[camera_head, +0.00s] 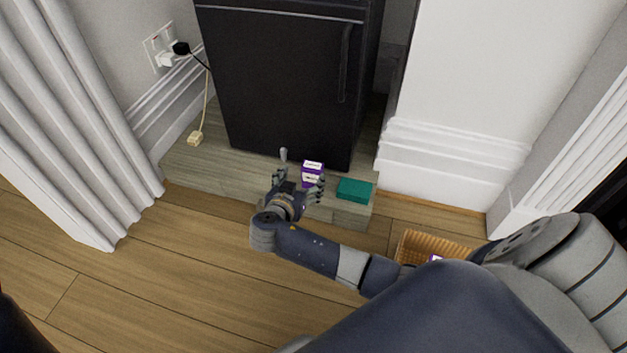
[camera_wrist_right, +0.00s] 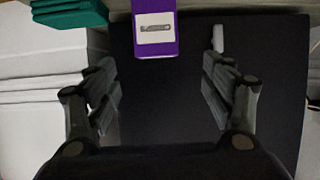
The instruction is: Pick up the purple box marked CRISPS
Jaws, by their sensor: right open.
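The purple box (camera_head: 312,172) with a white label stands on the low wooden platform in front of the black fridge in the head view. It also shows at the top middle of the right wrist view (camera_wrist_right: 155,20), where its label is too small to read. My right gripper (camera_head: 302,170) is open, with its fingers apart on either side of the line to the box. In the wrist view the box lies beyond the fingertips (camera_wrist_right: 164,62), with nothing held between them. My left gripper is not in view.
A teal box (camera_head: 354,190) lies on the platform (camera_head: 215,172) just right of the purple box. The black fridge (camera_head: 285,80) stands close behind. A wicker basket (camera_head: 425,246) is on the floor at right, partly hidden by my arm. A cable plug (camera_head: 195,138) lies at left.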

